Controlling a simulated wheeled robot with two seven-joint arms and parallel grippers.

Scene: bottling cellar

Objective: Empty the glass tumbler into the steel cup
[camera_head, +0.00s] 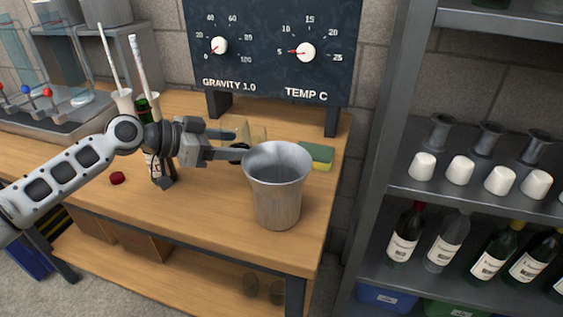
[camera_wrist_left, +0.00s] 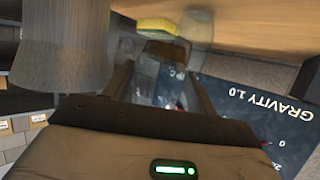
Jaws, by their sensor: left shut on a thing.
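The steel cup (camera_head: 277,190) stands upright near the table's front right, and its wall fills the upper left of the left wrist view (camera_wrist_left: 62,50). My left gripper (camera_head: 238,147) is shut on the clear glass tumbler (camera_wrist_left: 158,76), just behind and left of the cup's rim. In the head view the tumbler (camera_head: 237,124) is partly hidden by the fingers, and I cannot tell its tilt or contents clearly. The cup's inside shows only grey, with its bottom unclear. My right gripper is out of view.
Another clear glass (camera_wrist_left: 198,29) stands behind the gripper, near a yellow-green sponge (camera_head: 317,156). A dark gauge board (camera_head: 272,50) rises at the back. A red cap (camera_head: 117,178) lies at left, and a bottle is partly behind my arm. A metal shelf (camera_head: 400,175) stands right.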

